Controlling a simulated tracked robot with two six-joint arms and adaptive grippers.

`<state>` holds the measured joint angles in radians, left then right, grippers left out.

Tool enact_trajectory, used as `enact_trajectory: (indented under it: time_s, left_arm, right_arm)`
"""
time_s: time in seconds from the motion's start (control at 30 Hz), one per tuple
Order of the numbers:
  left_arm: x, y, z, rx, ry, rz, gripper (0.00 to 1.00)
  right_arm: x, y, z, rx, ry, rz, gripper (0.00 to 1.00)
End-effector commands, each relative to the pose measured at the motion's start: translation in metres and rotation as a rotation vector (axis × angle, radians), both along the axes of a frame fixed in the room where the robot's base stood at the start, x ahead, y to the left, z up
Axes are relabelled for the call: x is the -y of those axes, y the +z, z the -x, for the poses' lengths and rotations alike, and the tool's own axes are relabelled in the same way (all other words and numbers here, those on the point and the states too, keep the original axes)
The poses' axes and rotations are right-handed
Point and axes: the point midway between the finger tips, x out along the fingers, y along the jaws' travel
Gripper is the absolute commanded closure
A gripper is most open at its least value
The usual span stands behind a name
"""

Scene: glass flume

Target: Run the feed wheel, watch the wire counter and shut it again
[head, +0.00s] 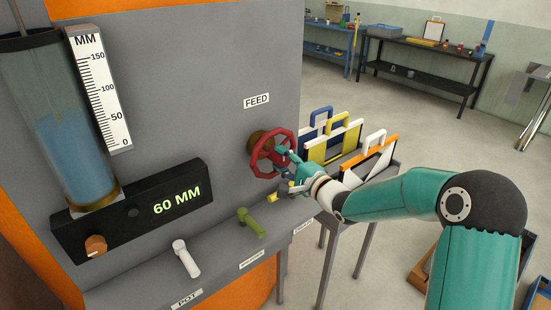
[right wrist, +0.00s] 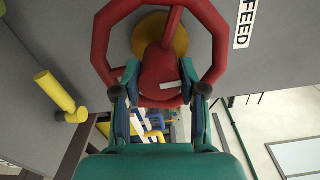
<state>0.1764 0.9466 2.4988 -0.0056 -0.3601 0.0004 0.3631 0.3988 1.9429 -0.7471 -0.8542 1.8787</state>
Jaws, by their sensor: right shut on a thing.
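The red feed wheel (head: 254,156) is on the grey panel, below the FEED label (head: 256,101). It fills the top of the right wrist view (right wrist: 101,52). My right gripper (head: 284,158) is shut on the wheel, its fingertips (right wrist: 160,91) on either side of the red middle part. The counter display (head: 177,201) reads 60 MM in green. Above it stands a glass tube (head: 70,150) with blue liquid, beside a white MM scale (head: 99,88). The wheel's far side is partly hidden behind my gripper. My left gripper is not in view.
An orange knob (head: 96,245) sits below the tube. A white lever (head: 186,259) and an olive-green lever (head: 251,222) stand on the ledge. Several handled carriers (head: 333,143) stand on a table right of the wheel. Open floor lies beyond, before the benches (head: 425,60).

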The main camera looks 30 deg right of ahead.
Motion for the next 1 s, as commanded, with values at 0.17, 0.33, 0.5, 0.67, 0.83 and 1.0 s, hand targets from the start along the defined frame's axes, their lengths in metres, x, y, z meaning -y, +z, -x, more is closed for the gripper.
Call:
enact_trajectory:
  time_s: [0.17, 0.33, 0.5, 0.67, 0.83, 1.0]
  left_arm:
    - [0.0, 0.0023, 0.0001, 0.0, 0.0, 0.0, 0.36]
    - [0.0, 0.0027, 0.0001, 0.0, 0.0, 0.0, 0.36]
    - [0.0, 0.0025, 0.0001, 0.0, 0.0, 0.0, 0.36]
    - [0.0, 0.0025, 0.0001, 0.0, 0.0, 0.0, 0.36]
    - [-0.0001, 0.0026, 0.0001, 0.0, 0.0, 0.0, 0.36]
    - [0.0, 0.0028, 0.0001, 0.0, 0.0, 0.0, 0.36]
  right_arm:
    - [0.0021, -0.0065, 0.0003, -0.026, -0.008, -0.055, 1.0]
    - [0.0023, -0.0071, 0.0005, -0.029, -0.008, -0.072, 1.0]
    - [0.0024, -0.0074, 0.0008, -0.029, -0.008, -0.074, 1.0]
    - [0.0024, -0.0075, 0.0008, -0.03, -0.007, -0.074, 1.0]
    - [0.0019, -0.0059, 0.0005, -0.026, -0.005, -0.072, 0.34]
    - [0.001, -0.0038, 0.0002, -0.021, -0.003, -0.069, 0.34]
